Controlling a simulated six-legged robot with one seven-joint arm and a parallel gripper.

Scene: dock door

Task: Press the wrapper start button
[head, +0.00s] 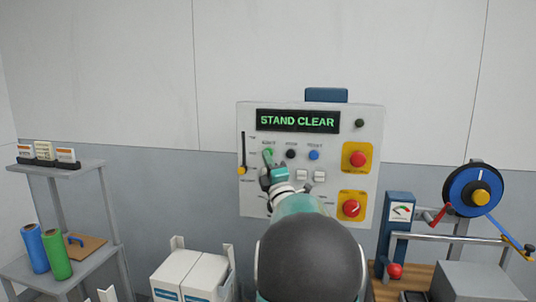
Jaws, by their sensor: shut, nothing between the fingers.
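The wrapper control panel (325,180) is a pale box on the wall, with a dark display (298,121) that reads "STAND CLEAR" in green. The green start button (268,154) is at the left of a row of three, beside a black button (291,154) and a blue button (313,155). My gripper (269,166) is shut and empty, with its tips at the lower edge of the green button. My arm hides the panel's lower middle. I cannot tell whether the tips touch the button.
A lever slider (242,168) is left of the buttons. Two red knobs on yellow plates (356,158) (351,206) are at the right. White boxes (190,275) stand below, a shelf (60,170) at left, and a strap reel (474,190) at right.

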